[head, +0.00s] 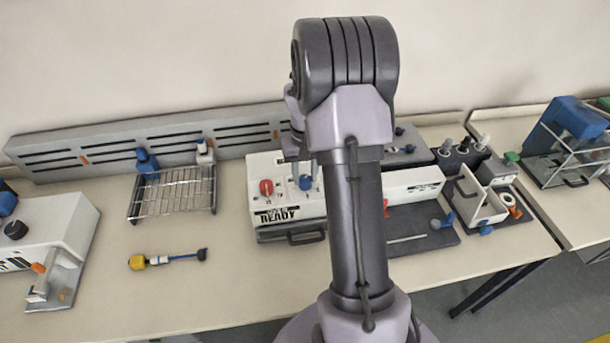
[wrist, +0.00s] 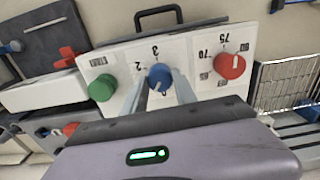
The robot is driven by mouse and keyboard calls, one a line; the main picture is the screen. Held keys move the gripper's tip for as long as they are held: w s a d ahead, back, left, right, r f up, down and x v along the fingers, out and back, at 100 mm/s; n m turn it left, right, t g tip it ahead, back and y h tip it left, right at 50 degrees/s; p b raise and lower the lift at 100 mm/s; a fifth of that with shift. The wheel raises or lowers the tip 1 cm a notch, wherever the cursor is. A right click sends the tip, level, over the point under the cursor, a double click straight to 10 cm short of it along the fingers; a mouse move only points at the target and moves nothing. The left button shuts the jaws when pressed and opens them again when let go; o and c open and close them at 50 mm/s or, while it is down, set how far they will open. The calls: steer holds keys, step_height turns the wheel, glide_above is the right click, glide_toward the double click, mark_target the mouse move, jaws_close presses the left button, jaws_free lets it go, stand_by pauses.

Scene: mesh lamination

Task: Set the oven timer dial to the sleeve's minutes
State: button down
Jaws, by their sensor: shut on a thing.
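The oven (head: 262,170) is a white box with a front handle and black lettering including READY, in the middle of the table. In the wrist view, the blue timer dial (wrist: 159,75) has a scale with 2 and 3 readable around it. My gripper (wrist: 160,88) has its two grey fingers on either side of the blue dial, shut on it; it also shows in the head view (head: 306,175). The dial's pointer setting is hard to read. I cannot make out a sleeve with printed minutes.
A red dial (wrist: 229,65) with 70 and 75 on its scale and a green button (wrist: 102,88) flank the blue dial. A wire rack (head: 172,192) stands left of the oven. A yellow-ended tool (head: 138,262) lies on the otherwise clear front table.

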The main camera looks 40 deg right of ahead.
steer(key=m+b, duration=0.1)
steer(key=m, duration=0.3)
steer(key=shift+m, duration=0.3)
steer(key=m, duration=0.3)
steer(key=shift+m+b, duration=0.4)
steer(key=m+b, duration=0.1)
steer(key=m, duration=0.3)
steer(key=shift+m+b, duration=0.65)
steer(key=shift+m, duration=1.35)
steer(key=c, duration=1)
jaws_free()
